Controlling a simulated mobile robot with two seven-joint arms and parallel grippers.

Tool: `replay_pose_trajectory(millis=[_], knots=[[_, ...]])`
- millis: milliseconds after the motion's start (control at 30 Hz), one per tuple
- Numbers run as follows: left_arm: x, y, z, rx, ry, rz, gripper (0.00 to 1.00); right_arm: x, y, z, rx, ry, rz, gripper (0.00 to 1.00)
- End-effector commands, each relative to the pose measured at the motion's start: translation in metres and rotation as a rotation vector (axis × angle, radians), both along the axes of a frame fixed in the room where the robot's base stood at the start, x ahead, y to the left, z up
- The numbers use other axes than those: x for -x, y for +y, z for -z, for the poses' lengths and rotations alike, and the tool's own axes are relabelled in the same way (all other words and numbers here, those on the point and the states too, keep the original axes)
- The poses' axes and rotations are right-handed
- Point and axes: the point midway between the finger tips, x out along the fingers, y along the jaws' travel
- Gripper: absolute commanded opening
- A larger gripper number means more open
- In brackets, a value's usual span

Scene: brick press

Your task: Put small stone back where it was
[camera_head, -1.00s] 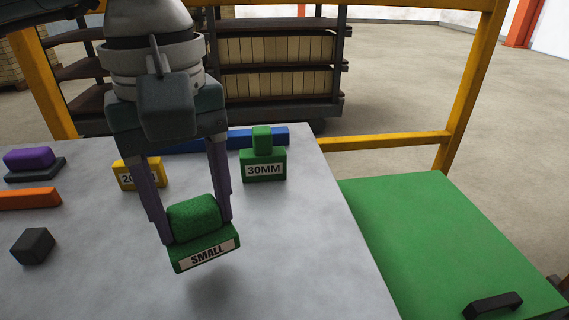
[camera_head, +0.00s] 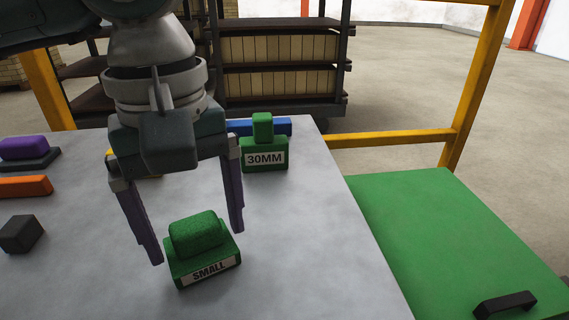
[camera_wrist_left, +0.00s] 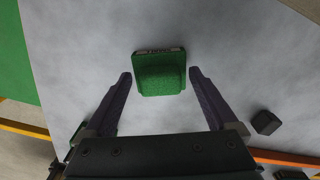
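The small stone is a green block (camera_head: 196,233) with a rounded top on a green base labelled SMALL (camera_head: 209,271). It rests on the grey table in the head view, and it also shows in the left wrist view (camera_wrist_left: 161,74). My left gripper (camera_head: 198,248) is open, with its purple fingers apart on either side of the stone and gaps between. In the left wrist view its fingertips (camera_wrist_left: 160,74) flank the block without touching it. My right gripper is not in view.
A green 30MM block (camera_head: 264,154) stands behind, with a blue bar (camera_head: 280,127) at the back edge. At left are a dark cube (camera_head: 22,234), an orange bar (camera_head: 24,186) and a purple block (camera_head: 22,148).

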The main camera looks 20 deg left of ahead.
Motion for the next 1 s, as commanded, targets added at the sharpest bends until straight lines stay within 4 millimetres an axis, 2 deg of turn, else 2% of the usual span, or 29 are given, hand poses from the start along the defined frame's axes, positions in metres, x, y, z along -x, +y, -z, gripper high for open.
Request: replay_pose_trajectory(millis=[200, 333, 467, 700, 833, 1000], knots=[[0.000, 0.000, -0.001, 0.000, 0.000, 0.000, 0.92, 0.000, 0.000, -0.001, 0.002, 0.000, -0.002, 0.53], [-0.001, 0.000, -0.009, 0.000, -0.002, 0.000, 0.92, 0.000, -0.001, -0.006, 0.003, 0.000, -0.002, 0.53], [-0.001, 0.000, -0.034, 0.001, -0.006, 0.001, 0.92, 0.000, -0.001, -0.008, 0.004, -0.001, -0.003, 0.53], [-0.001, 0.000, -0.089, 0.001, -0.006, 0.000, 0.92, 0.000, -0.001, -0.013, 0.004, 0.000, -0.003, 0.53], [-0.001, 0.000, -0.110, 0.000, -0.004, 0.001, 0.92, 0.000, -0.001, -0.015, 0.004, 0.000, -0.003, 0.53], [0.000, 0.000, -0.122, 0.000, -0.001, 0.000, 0.92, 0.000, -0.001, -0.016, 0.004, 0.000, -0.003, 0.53]])
